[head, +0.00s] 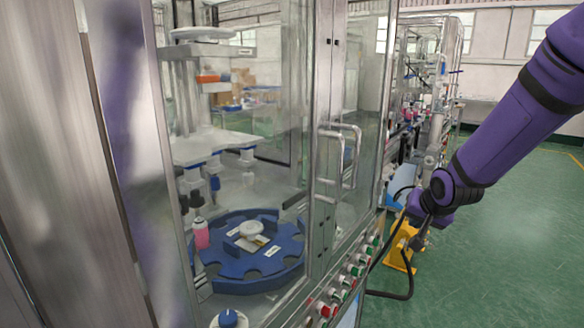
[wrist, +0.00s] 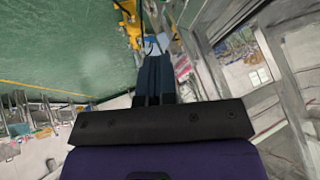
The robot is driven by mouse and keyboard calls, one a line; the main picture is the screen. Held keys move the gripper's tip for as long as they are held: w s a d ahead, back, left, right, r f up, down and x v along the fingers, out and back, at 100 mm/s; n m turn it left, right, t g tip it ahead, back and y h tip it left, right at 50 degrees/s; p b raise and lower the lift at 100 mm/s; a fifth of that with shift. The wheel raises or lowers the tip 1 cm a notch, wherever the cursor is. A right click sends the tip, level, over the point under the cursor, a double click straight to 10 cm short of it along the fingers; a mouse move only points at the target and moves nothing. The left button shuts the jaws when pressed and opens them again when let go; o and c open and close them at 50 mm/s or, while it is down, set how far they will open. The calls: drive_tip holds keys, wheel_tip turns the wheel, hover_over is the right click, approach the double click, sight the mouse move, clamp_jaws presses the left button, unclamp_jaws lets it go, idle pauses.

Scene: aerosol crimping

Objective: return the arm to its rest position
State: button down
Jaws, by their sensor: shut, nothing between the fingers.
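My purple arm (head: 515,115) reaches in from the upper right in the head view, in the open aisle to the right of the glass-fronted machine. My gripper (head: 418,243) hangs at its lower end, beside the machine's front and apart from the glass. In the wrist view my gripper (wrist: 153,62) shows as two dark fingers side by side, shut with nothing between them.
Behind the glass, a blue turntable (head: 262,268) holds a pink can (head: 200,234). Door handles (head: 340,160) and a row of buttons (head: 345,282) stick out from the machine. A yellow stand (head: 400,250) with a black hose stands near my gripper. Green floor (head: 510,250) is free at right.

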drive_tip(key=s+r+n+g, duration=0.1)
drive_tip(key=s+r+n, duration=0.1)
drive_tip(key=s+r, duration=1)
drive_tip(key=s+r+n+g, duration=0.1)
drive_tip(key=s+r, duration=0.3)
drive_tip(key=s, duration=1.5)
drive_tip(key=shift+d+r+n+g, duration=0.2)
drive_tip(key=shift+n+g, duration=0.1)
drive_tip(key=shift+n, duration=0.6)
drive_tip(key=shift+w, duration=0.1)
